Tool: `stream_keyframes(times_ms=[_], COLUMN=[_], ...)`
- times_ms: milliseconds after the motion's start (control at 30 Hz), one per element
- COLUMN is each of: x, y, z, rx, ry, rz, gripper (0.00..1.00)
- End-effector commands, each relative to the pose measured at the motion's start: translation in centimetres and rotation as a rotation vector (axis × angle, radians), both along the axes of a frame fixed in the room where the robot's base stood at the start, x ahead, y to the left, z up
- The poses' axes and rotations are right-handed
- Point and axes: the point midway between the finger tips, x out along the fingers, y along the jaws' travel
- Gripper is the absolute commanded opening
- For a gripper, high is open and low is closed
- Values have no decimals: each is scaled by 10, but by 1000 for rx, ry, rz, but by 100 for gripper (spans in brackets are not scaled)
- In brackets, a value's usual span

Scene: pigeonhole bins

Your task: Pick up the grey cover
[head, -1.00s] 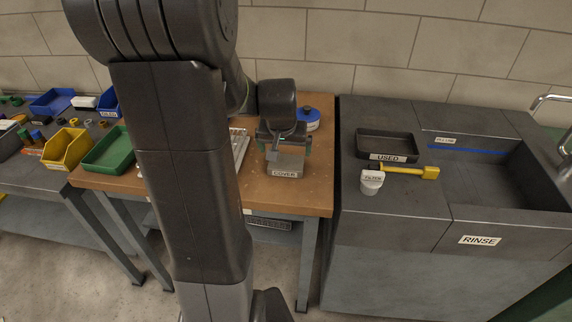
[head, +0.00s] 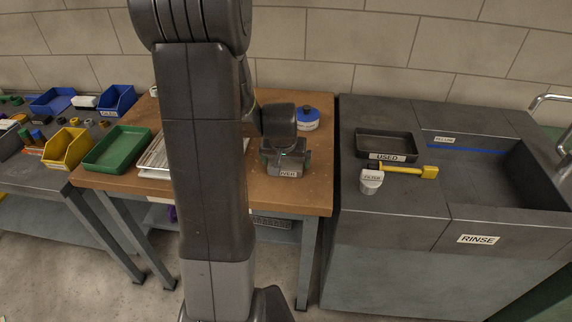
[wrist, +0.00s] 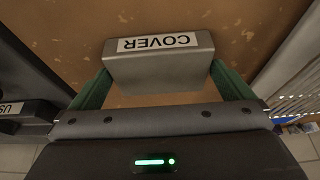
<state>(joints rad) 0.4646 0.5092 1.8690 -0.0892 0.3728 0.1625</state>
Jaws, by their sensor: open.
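The grey cover (wrist: 158,70) is a block with a white COVER label, resting on the brown wooden table. It also shows in the head view (head: 285,170), partly hidden by my gripper above it. My gripper (wrist: 160,82) is open, with its green fingers on either side of the cover in the wrist view. I cannot tell whether the fingers touch it. In the head view my gripper (head: 284,160) is low over the table, right at the cover.
A blue round container (head: 307,120) stands behind the cover. A green tray (head: 117,150) and a yellow bin (head: 66,150) are at left. At right, a USED tray (head: 388,147), a white cup (head: 371,182) and a yellow-handled tool (head: 405,171) sit on the sink counter.

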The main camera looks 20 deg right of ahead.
Motion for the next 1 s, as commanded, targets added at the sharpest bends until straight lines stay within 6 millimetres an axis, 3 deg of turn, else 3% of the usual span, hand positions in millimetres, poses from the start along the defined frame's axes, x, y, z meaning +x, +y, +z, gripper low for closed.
stream_keyframes(times_ms=[33,267,567,1000], x=[0,0,1,1], y=[0,0,0,0], z=[0,1,7,80], rx=[0,-1,-2,-3], ry=[0,-2,-3,-5], rz=[0,0,0,0], gripper=[94,51,51,51])
